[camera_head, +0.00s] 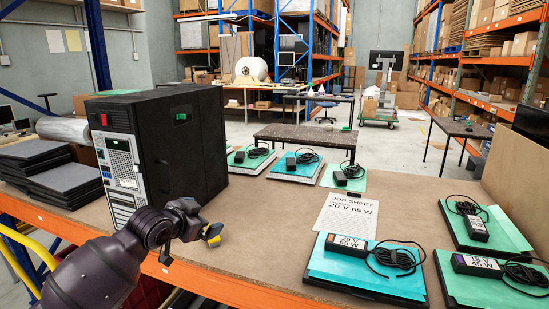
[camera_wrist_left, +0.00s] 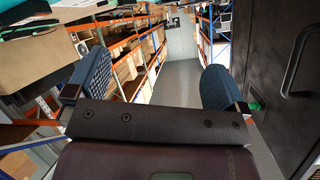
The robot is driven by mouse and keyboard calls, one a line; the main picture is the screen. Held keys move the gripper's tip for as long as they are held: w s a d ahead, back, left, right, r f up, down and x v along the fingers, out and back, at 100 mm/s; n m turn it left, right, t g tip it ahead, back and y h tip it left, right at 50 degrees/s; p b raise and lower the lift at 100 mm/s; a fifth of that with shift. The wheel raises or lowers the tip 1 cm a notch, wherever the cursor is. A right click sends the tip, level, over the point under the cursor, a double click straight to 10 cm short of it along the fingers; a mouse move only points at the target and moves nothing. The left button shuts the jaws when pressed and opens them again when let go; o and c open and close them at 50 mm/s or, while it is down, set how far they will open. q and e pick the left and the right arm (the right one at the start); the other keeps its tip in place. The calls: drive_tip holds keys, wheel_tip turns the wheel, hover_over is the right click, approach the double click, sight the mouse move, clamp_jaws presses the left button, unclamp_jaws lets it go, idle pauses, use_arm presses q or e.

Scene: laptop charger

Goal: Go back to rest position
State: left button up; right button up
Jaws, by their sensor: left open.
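My left gripper (camera_head: 189,246) is at the table's front edge, in front of the black computer tower, with its fingers apart and nothing between them. In the left wrist view its two blue pads (camera_wrist_left: 152,84) stand wide apart, with the warehouse aisle seen between them. The job sheet (camera_head: 347,214), reading 20 V 65 W, lies flat on the brown table. A black charger with an orange label (camera_head: 346,246) rests on a teal-topped laptop (camera_head: 335,265) to the right of the gripper, well apart from it. My right gripper is not seen.
The computer tower (camera_head: 185,140) stands close behind my left gripper; its dark side shows in the left wrist view (camera_wrist_left: 285,50). Dark flat slabs (camera_head: 65,180) are stacked at left. More chargers (camera_head: 474,228) lie on teal and green pads. The table's middle (camera_head: 270,220) is clear.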

use_arm(q)
drive_tip(key=s+a+f+n+y, duration=0.2)
drive_tip(key=s+a+f, duration=0.1)
drive_tip(key=s+f, duration=0.7)
drive_tip(key=s+a+f+n+y, duration=0.2)
drive_tip(key=s+f, duration=0.8)
drive_tip(key=s, duration=0.6)
drive_tip(key=s+a+f+n+y, duration=0.1)
drive_tip(key=s+a+f+n, duration=0.3)
drive_tip(key=s+f, duration=0.6)
drive_tip(key=s, duration=0.4)
drive_tip(key=shift+f+g+y, duration=0.3)
drive_tip(key=shift+g+y, duration=0.1)
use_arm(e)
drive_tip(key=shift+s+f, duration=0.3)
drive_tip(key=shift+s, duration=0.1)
use_arm(q)
drive_tip(key=shift+s, duration=0.1)
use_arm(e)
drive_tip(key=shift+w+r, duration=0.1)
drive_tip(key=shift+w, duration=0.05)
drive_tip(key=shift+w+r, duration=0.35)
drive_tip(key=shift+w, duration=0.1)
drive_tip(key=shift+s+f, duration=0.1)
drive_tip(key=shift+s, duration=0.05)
